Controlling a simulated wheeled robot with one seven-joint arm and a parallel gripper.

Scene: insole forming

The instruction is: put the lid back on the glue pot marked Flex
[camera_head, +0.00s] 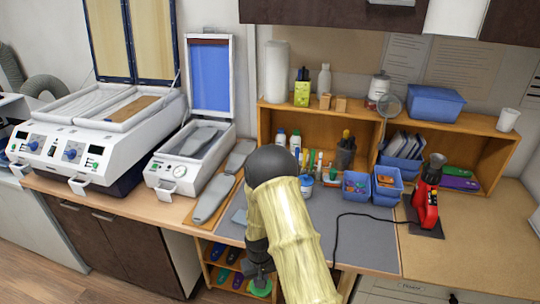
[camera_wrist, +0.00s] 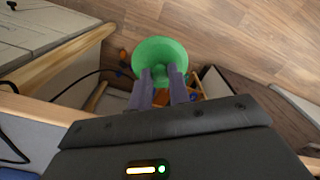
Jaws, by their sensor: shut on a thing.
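My gripper (camera_head: 259,276) is low in front of the bench's front edge, partly hidden by my arm in the head view. It is shut on a round green lid (camera_head: 260,289). In the wrist view the two fingers (camera_wrist: 160,76) pinch the small knob on the lid (camera_wrist: 160,52), with the floor beneath. Small pots stand at the back of the grey mat: a white one with a blue label (camera_head: 307,183) and one beside it (camera_head: 332,179). I cannot read Flex on either, and my arm hides part of the bench.
Blue bins (camera_head: 357,187) and a red tool (camera_head: 428,200) with a black cable stand right of the pots. A wooden shelf unit (camera_head: 300,119) backs the bench. The grey mat (camera_head: 365,240) has free room at its front right. A rack of insoles (camera_head: 222,262) sits below the bench.

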